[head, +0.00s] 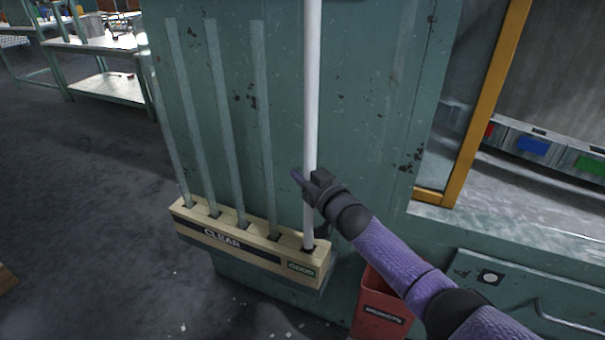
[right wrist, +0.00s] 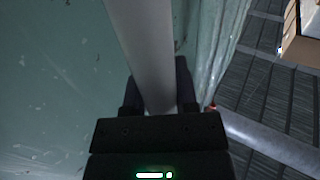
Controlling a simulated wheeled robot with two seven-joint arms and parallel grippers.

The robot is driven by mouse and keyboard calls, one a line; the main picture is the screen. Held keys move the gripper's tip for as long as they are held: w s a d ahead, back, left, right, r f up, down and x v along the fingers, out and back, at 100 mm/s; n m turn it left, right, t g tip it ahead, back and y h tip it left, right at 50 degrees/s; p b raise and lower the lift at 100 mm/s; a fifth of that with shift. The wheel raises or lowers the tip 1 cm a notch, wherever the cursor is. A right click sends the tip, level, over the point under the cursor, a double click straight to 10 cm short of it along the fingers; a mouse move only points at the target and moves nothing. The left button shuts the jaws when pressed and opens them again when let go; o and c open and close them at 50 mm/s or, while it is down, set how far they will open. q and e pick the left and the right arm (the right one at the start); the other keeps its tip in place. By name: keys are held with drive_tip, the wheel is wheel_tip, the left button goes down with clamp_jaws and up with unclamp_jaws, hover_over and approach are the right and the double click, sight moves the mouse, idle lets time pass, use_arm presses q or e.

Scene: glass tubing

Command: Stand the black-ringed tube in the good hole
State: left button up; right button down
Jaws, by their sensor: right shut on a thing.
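A long white tube (head: 311,90) stands near upright at the right end of a wooden rack (head: 185,219). Its lower end meets the hole above the GOOD label (head: 300,268); how deep it sits I cannot tell. I cannot make out a black ring on it. My right gripper (head: 309,183) is shut around the tube's lower part, a little above the rack. In the right wrist view the tube (right wrist: 145,50) runs between the fingers of the gripper (right wrist: 158,100). My left gripper is not in view.
A green scuffed panel (head: 370,110) is close behind. A red bin (head: 378,305) stands below my right arm. A yellow post (head: 487,100) rises at right.

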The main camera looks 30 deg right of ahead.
use_arm(q)
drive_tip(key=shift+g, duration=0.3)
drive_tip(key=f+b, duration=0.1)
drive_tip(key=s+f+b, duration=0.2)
drive_tip(key=b, duration=0.1)
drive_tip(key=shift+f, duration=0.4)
use_arm(e)
wheel_tip(320, 180, down, 6)
drive_tip(key=shift+f, duration=0.15)
drive_tip(key=shift+c, duration=1.5)
unclamp_jaws()
use_arm(q)
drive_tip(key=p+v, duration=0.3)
drive_tip(key=p, duration=0.1)
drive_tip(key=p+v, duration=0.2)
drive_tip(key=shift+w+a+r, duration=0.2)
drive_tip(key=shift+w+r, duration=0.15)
use_arm(e)
drive_tip(key=s, duration=1)
drive_tip(key=shift+d, duration=0.4)
